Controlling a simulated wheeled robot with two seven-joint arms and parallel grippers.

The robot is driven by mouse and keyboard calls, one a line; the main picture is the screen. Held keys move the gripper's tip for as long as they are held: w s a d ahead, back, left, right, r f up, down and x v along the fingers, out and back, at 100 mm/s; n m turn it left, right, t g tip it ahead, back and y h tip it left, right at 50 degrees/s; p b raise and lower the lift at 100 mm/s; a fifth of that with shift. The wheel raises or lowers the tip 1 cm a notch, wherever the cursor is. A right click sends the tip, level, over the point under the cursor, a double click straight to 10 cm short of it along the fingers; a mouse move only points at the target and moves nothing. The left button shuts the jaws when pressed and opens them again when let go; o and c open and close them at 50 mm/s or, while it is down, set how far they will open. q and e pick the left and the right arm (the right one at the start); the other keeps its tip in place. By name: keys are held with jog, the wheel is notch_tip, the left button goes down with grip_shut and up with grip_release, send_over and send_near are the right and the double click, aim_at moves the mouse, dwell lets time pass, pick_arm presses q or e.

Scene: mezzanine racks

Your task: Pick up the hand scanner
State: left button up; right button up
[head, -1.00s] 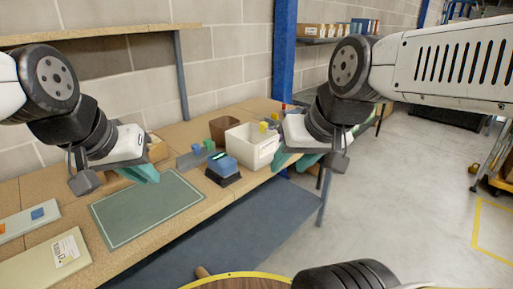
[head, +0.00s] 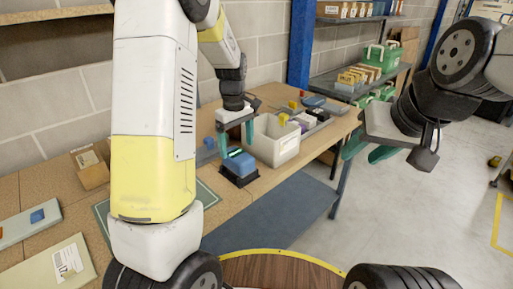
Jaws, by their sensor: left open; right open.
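The likely hand scanner (head: 235,153) is a small dark piece with a teal-green strip, on top of a blue block in a black base (head: 239,177) on the bench. My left gripper (head: 236,143) is open, pointing down, with its teal fingers just above and around the scanner's far side. I cannot tell whether they touch it. My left arm crosses the picture's left half and hides part of the bench. My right gripper (head: 369,150) is open and empty, over the floor to the right of the bench.
A white bin (head: 275,149) stands close behind and right of the black base. A green mat (head: 207,195) is partly hidden by my arm. A cardboard box (head: 90,168) and flat packages (head: 62,270) lie left. Shelves with green cases (head: 381,56) stand at the back right.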

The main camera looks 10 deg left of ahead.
aim_at(239, 163)
pick_arm(q)
jog(key=shift+w+d+f, duration=0.1)
jog(key=shift+w+f, duration=0.35)
jog(key=shift+f, duration=0.05)
jog(key=shift+w+f, duration=0.1)
jog(key=shift+f, duration=0.25)
notch_tip(239, 163, down, 7)
jog(key=shift+f, duration=0.1)
jog(key=c, duration=1.8)
